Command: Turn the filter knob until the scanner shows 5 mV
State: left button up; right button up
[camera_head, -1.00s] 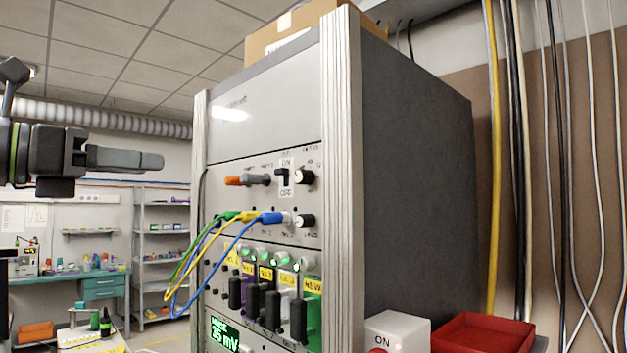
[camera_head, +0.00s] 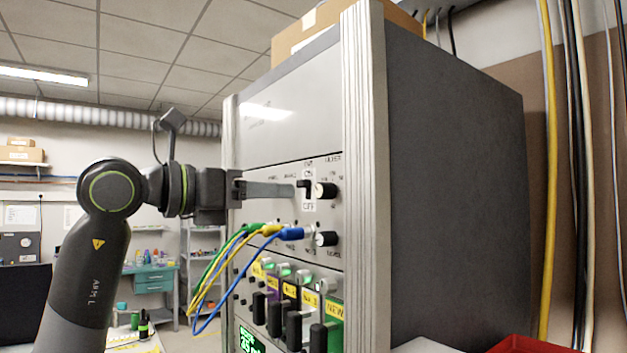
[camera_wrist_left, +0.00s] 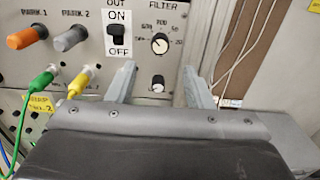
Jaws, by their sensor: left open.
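The filter knob (camera_wrist_left: 160,43), black with a white face under the label FILTER, is on the rack's front panel. It also shows in the head view (camera_head: 325,190). My left gripper (camera_wrist_left: 158,70) is open, its two fingers apart and empty below the filter knob in the wrist view. In the head view my left gripper (camera_head: 296,191) points at the panel just left of that knob; contact cannot be told. The scanner display (camera_head: 251,341) shows green text at the bottom edge, cut off, so its reading is unclear. My right gripper is not in view.
Left of the knob is a black ON/OFF switch (camera_wrist_left: 117,34). A smaller knob (camera_wrist_left: 157,83) sits below. Green, yellow and blue cables (camera_head: 215,270) loop out from the panel. A red tray (camera_head: 530,345) stands at the rack's lower right.

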aim_at(318, 192)
pick_arm(q)
jog(key=p+x, duration=0.3)
jog(key=x, duration=0.4)
jog(key=shift+w+d+r, duration=0.1)
jog(key=shift+w+d, duration=0.1)
jog(key=shift+d, duration=0.15)
jog(key=shift+w+d, duration=0.2)
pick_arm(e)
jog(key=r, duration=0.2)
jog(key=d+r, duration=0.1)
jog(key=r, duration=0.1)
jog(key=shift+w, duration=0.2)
pick_arm(q)
jog(key=shift+a, duration=0.1)
jog(key=shift+c, duration=0.5)
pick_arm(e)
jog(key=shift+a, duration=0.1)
